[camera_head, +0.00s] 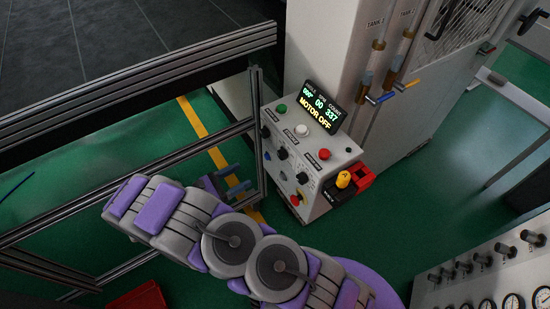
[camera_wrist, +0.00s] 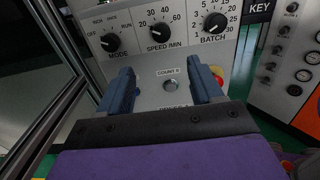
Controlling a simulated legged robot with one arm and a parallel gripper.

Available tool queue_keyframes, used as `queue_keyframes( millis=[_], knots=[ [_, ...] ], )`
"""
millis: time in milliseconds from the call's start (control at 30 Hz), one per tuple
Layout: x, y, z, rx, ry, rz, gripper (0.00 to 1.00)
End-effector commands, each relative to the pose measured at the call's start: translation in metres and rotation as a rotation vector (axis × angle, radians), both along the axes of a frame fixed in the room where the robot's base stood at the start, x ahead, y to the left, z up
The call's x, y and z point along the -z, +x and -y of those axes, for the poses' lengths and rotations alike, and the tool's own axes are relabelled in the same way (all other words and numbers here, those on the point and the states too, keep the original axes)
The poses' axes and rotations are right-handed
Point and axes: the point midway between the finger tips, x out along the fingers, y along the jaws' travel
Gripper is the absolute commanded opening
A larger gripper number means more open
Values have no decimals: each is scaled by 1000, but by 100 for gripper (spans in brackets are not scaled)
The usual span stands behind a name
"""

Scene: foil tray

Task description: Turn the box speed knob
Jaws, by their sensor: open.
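The box (camera_head: 312,171) is a pale control box with a lit display reading MOTOR OFF. The speed knob (camera_wrist: 160,32) is a black knob under a number scale, labelled SPEED /MIN, between two similar knobs; it also shows on the box's front in the head view (camera_head: 283,153). My gripper (camera_wrist: 163,70) is open, its two blue fingers apart with nothing between them. The fingertips lie below the speed knob in the wrist view, on either side of its column. In the head view my gripper (camera_head: 227,181) is left of the box front, partly hidden by my arm.
The MODE knob (camera_wrist: 110,42) and BATCH knob (camera_wrist: 215,22) flank the speed knob. A small round button (camera_wrist: 171,86) sits under the COUNT label, and a red button (camera_wrist: 217,76) is beside the right finger. A metal frame rail (camera_head: 258,130) stands close left of the box.

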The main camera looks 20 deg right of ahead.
Motion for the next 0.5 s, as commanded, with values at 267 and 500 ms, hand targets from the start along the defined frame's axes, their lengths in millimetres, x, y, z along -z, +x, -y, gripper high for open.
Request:
queue_keyframes(
  millis=[267, 500],
  knots=[
    [1, 16, 59, 5, 7, -2, 65],
    [0, 31, 100, 5, 3, 1, 65]
  ],
)
